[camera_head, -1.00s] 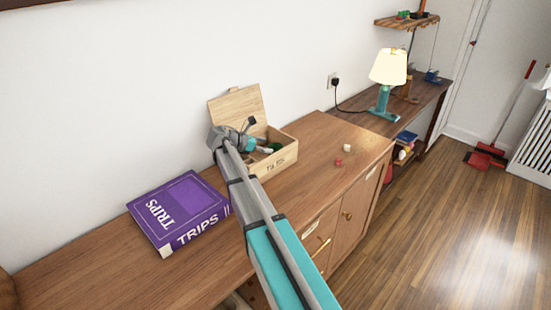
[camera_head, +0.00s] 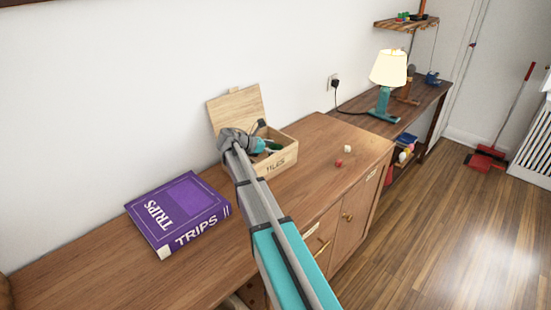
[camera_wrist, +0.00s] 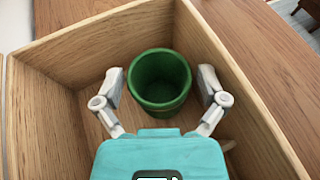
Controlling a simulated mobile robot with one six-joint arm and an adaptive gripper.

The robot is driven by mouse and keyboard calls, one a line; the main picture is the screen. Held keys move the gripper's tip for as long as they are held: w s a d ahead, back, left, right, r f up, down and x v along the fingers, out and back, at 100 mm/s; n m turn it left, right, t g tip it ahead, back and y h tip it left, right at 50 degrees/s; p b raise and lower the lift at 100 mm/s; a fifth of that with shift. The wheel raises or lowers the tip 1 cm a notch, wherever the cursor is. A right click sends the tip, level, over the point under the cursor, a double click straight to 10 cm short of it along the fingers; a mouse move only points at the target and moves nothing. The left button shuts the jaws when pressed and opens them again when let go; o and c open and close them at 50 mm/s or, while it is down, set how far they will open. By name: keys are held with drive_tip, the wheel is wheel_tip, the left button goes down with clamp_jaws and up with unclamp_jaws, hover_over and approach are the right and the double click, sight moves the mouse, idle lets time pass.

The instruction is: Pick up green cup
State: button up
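The green cup (camera_wrist: 160,101) stands upright inside the open wooden box (camera_wrist: 85,44), its open top facing the wrist camera. My gripper (camera_wrist: 160,84) is open, with one finger on each side of the cup. A gap shows between each finger and the cup wall. In the head view, my gripper (camera_head: 262,145) is at the box (camera_head: 276,165), and a small patch of green shows beside it. Most of the cup is hidden there by my arm and the box.
The box lid (camera_head: 237,108) stands open at the back. A purple book (camera_head: 180,211) lies to the left on the wooden cabinet (camera_head: 318,150). Two dice-like blocks (camera_head: 347,149) lie right of the box. A lamp (camera_head: 387,75) stands farther back.

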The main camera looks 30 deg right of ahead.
drive_tip(key=c, duration=0.8)
drive_tip(key=shift+o, duration=0.2)
wheel_tip(320, 180, up, 18)
drive_tip(key=p, duration=1.8)
